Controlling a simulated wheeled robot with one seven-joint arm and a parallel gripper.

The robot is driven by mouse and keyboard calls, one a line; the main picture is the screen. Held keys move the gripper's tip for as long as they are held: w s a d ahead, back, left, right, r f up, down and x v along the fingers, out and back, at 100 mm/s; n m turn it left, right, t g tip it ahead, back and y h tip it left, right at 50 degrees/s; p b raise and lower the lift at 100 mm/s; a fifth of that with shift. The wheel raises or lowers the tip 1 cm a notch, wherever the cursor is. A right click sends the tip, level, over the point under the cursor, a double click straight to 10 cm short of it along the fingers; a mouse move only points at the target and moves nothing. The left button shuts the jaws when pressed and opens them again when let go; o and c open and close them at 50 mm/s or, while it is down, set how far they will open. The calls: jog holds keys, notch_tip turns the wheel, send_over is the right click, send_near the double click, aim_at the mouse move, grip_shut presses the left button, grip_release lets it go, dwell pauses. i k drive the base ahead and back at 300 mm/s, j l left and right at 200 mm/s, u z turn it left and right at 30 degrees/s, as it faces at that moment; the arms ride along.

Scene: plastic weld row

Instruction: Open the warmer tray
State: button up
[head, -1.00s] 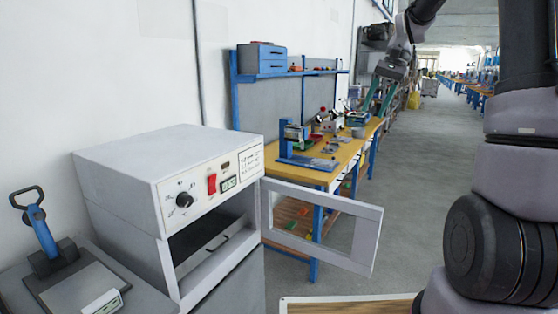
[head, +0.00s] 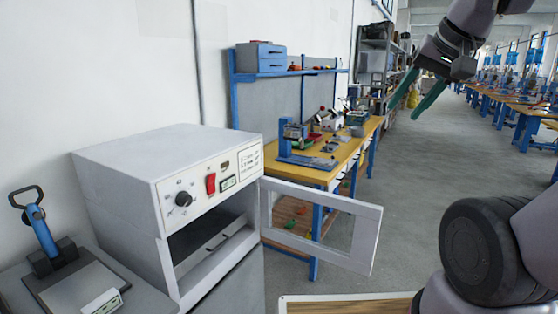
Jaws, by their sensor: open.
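The white warmer (head: 130,175) stands at the left, with a knob, a red switch and a small display on its front. Its framed door (head: 350,237) is swung open to the right. Inside the dark opening, the warmer tray (head: 207,251) shows with a dark handle (head: 218,242) on its front; it sits within the cabinet. My gripper (head: 416,101) is at the upper right, raised, well away from the warmer. Its two green fingers are apart with nothing between them.
A press with a blue lever (head: 42,232) stands on a grey surface left of the warmer. A yellow workbench (head: 345,158) with tools is behind the open door. A wooden-topped surface (head: 345,305) is at the bottom.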

aim_at(189, 245)
jog(key=i+l+u, duration=0.45)
jog(key=l, duration=0.2)
jog(key=i+l+u, duration=0.15)
jog(key=l+u, duration=0.25)
jog(key=l, duration=0.3)
jog(key=i+l+u, duration=0.15)
jog(key=l+u, duration=0.3)
jog(key=l, duration=0.4)
jog(key=l+u, duration=0.4)
jog(key=l, duration=0.4)
jog(key=k+l+u, duration=0.1)
jog(key=l+u, duration=0.35)
jog(key=l, duration=0.4)
jog(key=l+u, duration=0.85)
jog(key=l, duration=0.3)
jog(key=k+j+u, duration=0.1)
jog(key=u, duration=0.7)
jog(key=i+j+u, duration=0.3)
jog(key=i+j+z, duration=0.75)
jog(key=j+z, duration=0.15)
jog(key=i+j+z, duration=0.15)
jog(key=j+z, duration=0.2)
jog(key=i+j+z, duration=0.1)
jog(key=j+z, duration=0.2)
jog(key=j, duration=0.1)
